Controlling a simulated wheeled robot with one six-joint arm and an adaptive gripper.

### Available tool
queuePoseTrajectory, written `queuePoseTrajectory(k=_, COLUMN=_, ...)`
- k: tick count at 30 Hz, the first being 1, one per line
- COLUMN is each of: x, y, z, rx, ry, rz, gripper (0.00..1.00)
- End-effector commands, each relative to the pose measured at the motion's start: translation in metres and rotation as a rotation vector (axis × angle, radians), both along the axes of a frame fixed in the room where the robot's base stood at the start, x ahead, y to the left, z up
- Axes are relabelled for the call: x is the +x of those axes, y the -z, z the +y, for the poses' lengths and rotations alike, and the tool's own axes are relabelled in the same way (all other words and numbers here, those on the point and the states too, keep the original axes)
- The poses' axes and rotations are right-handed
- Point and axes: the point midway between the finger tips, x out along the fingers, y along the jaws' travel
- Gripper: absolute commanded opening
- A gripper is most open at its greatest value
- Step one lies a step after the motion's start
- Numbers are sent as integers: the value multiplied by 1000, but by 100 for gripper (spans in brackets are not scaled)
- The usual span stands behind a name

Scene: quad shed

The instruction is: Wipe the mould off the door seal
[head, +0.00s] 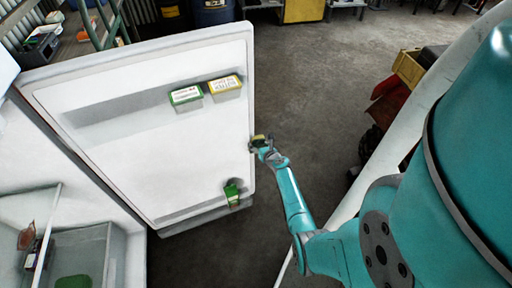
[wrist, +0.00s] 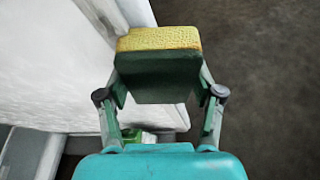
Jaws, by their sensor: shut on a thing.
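The white fridge door (head: 140,150) stands open at the left in the head view, its inner face showing. Its rim (head: 251,90) runs down the right side; I cannot make out the seal or any mould on it. My gripper (head: 264,150) is at this right edge, shut on a yellow-and-green sponge (head: 258,139). In the wrist view, the sponge (wrist: 158,62) sits between both fingers, yellow side outward, beside the door (wrist: 60,70). I cannot tell whether it touches the door.
Green and yellow cartons (head: 186,95) stand on a door shelf, and a green item (head: 232,193) sits lower on the door. The fridge interior (head: 75,250) holds food at lower left. Concrete floor (head: 320,80) right of the door is clear. A yellow crate (head: 408,66) stands further right.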

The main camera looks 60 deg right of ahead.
Motion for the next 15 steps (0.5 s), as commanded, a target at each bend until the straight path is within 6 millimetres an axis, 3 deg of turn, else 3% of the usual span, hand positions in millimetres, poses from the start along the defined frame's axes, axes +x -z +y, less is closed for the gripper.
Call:
queuePoseTrajectory(k=7, x=1, y=-15, z=-1, rx=-2, ry=1, rz=0, gripper=38)
queuePoseTrajectory(k=15, x=9, y=-16, z=7, rx=1, ry=-2, rz=2, gripper=38)
